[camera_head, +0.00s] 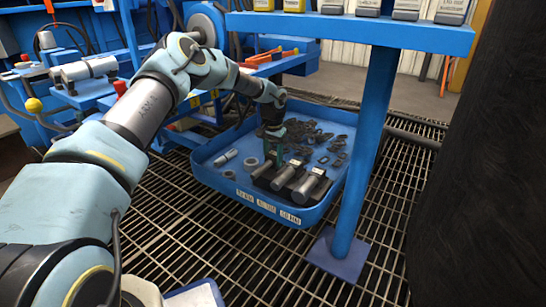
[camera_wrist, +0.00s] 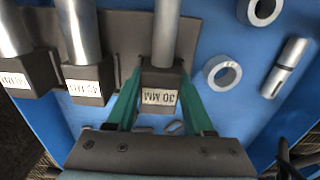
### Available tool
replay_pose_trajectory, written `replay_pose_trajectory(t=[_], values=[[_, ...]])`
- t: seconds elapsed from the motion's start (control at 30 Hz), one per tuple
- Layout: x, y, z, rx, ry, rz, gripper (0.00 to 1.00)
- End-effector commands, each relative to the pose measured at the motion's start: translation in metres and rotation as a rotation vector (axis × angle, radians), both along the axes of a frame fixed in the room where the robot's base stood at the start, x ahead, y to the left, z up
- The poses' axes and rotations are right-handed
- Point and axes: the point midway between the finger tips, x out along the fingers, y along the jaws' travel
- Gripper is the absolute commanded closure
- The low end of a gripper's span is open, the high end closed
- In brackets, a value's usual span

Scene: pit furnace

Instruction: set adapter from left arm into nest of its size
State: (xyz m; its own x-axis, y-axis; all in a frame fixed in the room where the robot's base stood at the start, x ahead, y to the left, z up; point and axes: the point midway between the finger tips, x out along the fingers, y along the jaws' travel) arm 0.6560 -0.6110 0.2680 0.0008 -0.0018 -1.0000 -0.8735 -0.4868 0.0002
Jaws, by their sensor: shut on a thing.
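My gripper (camera_head: 273,145) reaches down into the blue tray (camera_head: 222,184). In the wrist view my gripper (camera_wrist: 160,84) has its green fingers shut on the dark block of a piece marked 30 MM (camera_wrist: 159,97), one finger on each side. A silver cylinder (camera_wrist: 167,38) extends from that block over a dark plate (camera_wrist: 130,72). Two similar silver cylinders with dark labelled blocks lie to its left, the nearer one (camera_wrist: 85,85) and one at the edge (camera_wrist: 28,78). Their labels are hard to read. I cannot tell whether the held piece is seated or lifted.
A loose ring (camera_wrist: 222,73) and a slotted silver cylinder (camera_wrist: 285,68) lie right of the held piece. Dark chain-like parts (camera_head: 318,138) cover the tray's back. A blue post (camera_head: 368,150) stands right of the tray, under a shelf (camera_head: 350,30).

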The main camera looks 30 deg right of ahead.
Motion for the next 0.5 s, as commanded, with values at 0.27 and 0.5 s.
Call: replay_pose_trajectory(t=[0.27, 0.5], values=[[0.0006, -0.0007, -0.0052, -0.002, -0.003, -0.001, 1.00], [0.0004, -0.0004, -0.0080, -0.001, -0.002, -0.001, 0.47]])
